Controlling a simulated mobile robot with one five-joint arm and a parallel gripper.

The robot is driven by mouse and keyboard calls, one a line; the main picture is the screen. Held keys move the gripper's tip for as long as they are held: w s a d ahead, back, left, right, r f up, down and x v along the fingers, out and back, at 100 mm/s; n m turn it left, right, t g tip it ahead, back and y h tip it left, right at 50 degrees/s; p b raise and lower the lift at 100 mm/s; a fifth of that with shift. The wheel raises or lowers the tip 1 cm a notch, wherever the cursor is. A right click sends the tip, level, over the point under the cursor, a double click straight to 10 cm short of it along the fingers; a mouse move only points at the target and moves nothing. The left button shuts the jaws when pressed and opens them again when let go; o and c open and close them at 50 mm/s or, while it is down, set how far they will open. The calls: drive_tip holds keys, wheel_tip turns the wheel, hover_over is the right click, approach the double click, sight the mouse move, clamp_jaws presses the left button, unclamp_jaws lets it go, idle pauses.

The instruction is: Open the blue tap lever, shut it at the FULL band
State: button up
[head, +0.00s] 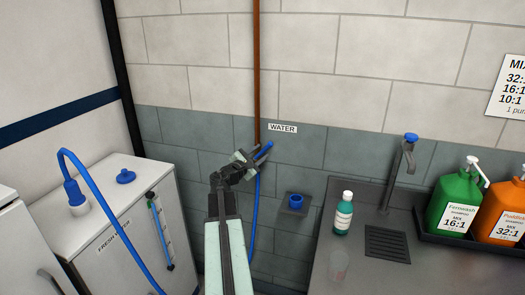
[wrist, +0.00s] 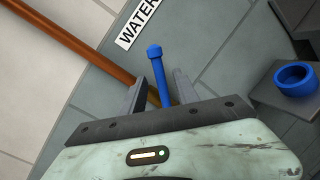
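The blue tap lever (head: 265,150) is on the wall at the copper pipe, just below the WATER sign (head: 282,128). In the wrist view the lever (wrist: 158,75) stands between the two dark fingers of my gripper (wrist: 160,88), with a gap on each side. My gripper also shows in the head view (head: 252,157), open at the lever. The tap body is mostly hidden behind it. The FRESH WATER tank (head: 95,220) stands at left. Its sight gauge (head: 160,232) has a green mark near the top; the water level is too small to read.
A blue hose (head: 105,222) has its end in the tank's filler; a blue cap (head: 125,176) lies on the tank. A blue cup-like holder (head: 296,200) is on the wall right of my arm. A teal bottle (head: 343,214) and a sink tap (head: 404,155) stand further right.

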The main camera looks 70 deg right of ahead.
sight(263, 151)
drive_tip(key=x, duration=0.4)
drive_tip(key=shift+a, duration=0.1)
clamp_jaws()
idle(1.2)
